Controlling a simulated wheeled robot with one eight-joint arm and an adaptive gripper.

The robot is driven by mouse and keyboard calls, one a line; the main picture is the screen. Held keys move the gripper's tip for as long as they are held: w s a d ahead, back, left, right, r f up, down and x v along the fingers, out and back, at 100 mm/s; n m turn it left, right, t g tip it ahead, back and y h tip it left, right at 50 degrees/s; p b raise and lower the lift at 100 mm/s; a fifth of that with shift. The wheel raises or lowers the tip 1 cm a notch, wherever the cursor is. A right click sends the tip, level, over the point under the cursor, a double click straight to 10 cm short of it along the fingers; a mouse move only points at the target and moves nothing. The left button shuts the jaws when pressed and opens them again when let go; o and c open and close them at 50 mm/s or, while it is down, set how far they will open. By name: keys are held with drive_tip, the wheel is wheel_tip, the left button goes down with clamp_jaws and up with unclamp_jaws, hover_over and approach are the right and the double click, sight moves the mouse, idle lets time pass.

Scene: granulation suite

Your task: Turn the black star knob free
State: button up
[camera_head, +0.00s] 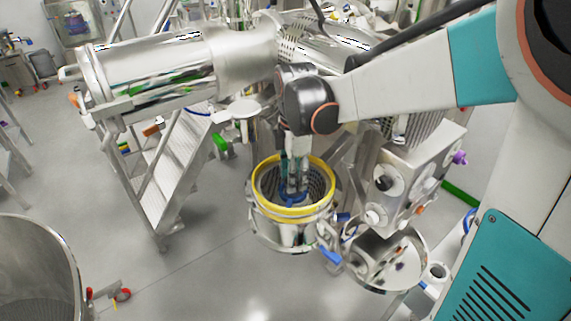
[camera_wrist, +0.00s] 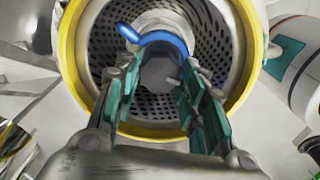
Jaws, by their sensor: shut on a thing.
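My gripper (camera_head: 292,188) reaches down into a round perforated metal basket with a yellow rim (camera_head: 290,216). The yellow rim (camera_wrist: 72,50) surrounds the fingers in the wrist view.
A steel control box (camera_head: 415,175) with knobs stands right of the basket. A round steel pan (camera_head: 408,262) is beside it. Metal steps (camera_head: 165,165) and a large horizontal steel cylinder (camera_head: 160,72) are at left. The floor in front is open.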

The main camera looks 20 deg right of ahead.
drive_tip(key=o, duration=1.1)
drive_tip(key=shift+c, duration=0.2)
drive_tip(key=shift+r, duration=0.15)
wheel_tip(320, 180, up, 12)
drive_tip(key=shift+s, duration=0.15)
drive_tip(key=shift+f, duration=0.2)
